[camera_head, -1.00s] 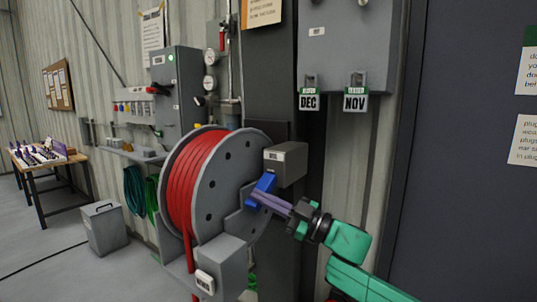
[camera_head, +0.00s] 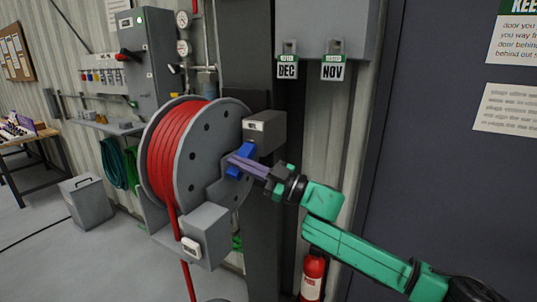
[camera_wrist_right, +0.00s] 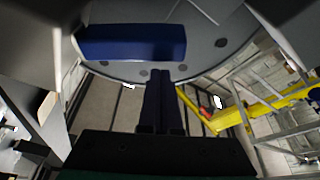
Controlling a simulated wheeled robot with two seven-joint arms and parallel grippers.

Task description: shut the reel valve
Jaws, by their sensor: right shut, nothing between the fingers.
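The reel valve's blue lever (camera_head: 241,158) sits below a grey box (camera_head: 264,130) at the right side of the hose reel (camera_head: 198,150). It also shows in the right wrist view as a dark blue bar (camera_wrist_right: 132,43) in front of the reel disc. My right gripper (camera_head: 236,162) is shut and empty. In the head view its fingertips overlap the lever; in the wrist view the fingers (camera_wrist_right: 160,80) end just below the bar, right of its middle. I cannot tell whether they touch it. My left gripper is not in view.
A grey box with a white label (camera_head: 205,236) is mounted in front of the reel. Padlocks tagged DEC (camera_head: 288,70) and NOV (camera_head: 333,67) hang above my right arm. A red extinguisher (camera_head: 313,277) stands below it. A grey bin (camera_head: 87,200) stands at the left.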

